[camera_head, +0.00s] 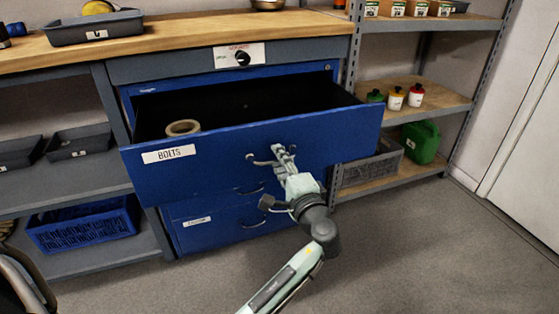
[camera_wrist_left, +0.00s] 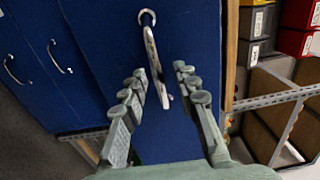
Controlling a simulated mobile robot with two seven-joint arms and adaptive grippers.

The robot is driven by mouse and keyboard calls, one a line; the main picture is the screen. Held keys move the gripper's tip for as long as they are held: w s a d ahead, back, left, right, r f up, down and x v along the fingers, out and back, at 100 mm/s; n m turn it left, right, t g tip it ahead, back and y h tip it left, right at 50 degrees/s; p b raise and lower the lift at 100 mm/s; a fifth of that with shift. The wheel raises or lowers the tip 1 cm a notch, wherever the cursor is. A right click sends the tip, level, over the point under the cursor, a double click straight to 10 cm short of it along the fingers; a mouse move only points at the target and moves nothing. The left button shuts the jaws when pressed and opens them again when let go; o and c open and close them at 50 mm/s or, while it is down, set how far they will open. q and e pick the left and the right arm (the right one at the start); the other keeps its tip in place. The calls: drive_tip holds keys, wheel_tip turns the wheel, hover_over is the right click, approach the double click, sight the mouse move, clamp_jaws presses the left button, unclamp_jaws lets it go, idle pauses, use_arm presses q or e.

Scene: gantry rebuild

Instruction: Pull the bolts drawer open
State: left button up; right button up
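The bolts drawer (camera_head: 225,163) is blue with a white BOLTS label. It stands pulled well out of the cabinet, its dark inside showing. Its metal bar handle (camera_head: 265,160) is on the front, partly hidden by my left gripper (camera_head: 283,150). In the left wrist view the handle (camera_wrist_left: 155,62) runs between the two fingers of my left gripper (camera_wrist_left: 160,92). The fingers are apart, with a gap visible on the handle's right side, so they stand around it rather than clamped. My right gripper is not in view.
A tape roll (camera_head: 183,128) lies in the drawer. A lower blue drawer (camera_head: 215,222) is shut beneath. A shelf rack (camera_head: 395,182) with a green can (camera_head: 421,142) stands close on the right. The grey floor (camera_head: 400,260) in front is clear.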

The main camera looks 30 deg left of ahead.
use_arm(q)
drive_tip(key=v, duration=0.7)
drive_tip(key=shift+s+d, duration=0.15)
drive_tip(key=shift+s, duration=0.1)
drive_tip(key=shift+f, duration=0.1)
drive_tip(key=s+a+f+n+g+h+p, duration=0.1)
drive_tip(key=s+a+f+g+h+p, duration=0.2)
drive_tip(key=f, duration=0.6)
drive_tip(key=s+f+n+g+h+p, duration=0.4)
drive_tip(key=s+f+h, duration=0.5)
drive_tip(key=s+f, duration=0.6)
drive_tip(key=s+n+g, duration=0.1)
drive_tip(key=s, duration=0.3)
drive_tip(key=shift+n+g+h, duration=0.3)
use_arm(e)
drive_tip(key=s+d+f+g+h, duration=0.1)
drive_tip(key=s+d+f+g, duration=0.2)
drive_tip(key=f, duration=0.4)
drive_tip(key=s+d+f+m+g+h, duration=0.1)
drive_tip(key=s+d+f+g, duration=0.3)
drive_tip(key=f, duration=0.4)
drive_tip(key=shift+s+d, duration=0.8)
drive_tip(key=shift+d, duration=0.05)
use_arm(q)
drive_tip(key=shift+r, duration=0.1)
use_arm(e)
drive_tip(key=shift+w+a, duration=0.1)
